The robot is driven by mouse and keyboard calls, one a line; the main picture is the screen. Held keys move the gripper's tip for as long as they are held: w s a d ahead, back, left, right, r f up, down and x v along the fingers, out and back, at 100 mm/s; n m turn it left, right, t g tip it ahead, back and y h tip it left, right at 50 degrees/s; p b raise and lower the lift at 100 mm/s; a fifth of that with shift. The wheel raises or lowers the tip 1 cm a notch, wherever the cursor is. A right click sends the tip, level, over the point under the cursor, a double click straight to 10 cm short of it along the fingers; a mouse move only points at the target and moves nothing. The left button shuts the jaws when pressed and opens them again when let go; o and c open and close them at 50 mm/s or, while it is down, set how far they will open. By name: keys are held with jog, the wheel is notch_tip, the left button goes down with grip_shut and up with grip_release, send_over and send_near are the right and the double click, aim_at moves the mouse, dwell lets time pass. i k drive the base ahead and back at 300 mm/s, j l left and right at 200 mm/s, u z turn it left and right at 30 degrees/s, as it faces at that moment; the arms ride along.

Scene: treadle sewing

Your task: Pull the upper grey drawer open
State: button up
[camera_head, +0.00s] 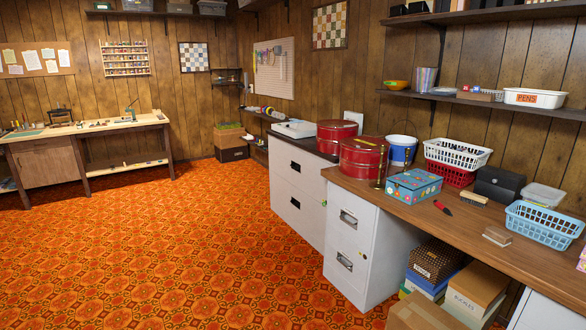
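A light grey two-drawer cabinet (375,250) stands under the front end of the wooden counter. Its upper drawer (338,229) looks shut, flush with the front, with a metal handle (348,218). The lower drawer (338,281) below it also looks shut and has a similar handle (344,262). My gripper is not in view, so I cannot see where it is relative to the drawer.
Patterned orange carpet (210,240) lies clear before the cabinet. Another pale cabinet (285,195) with dark handles stands beyond it. Boxes (470,290) sit under the counter (470,225) to its right. Red tins (363,160), a blue tin (413,186) and baskets stand above.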

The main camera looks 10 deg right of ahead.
aim_at(302, 170)
jog(key=i+u, duration=0.25)
jog(key=i, duration=3.85)
jog(key=i+z, duration=0.15)
jog(key=i, duration=0.4)
jog(key=i+j+z, duration=0.1)
jog(key=i, duration=0.4)
jog(key=i+j+z, duration=0.15)
jog(key=i, duration=0.4)
jog(key=j, duration=0.1)
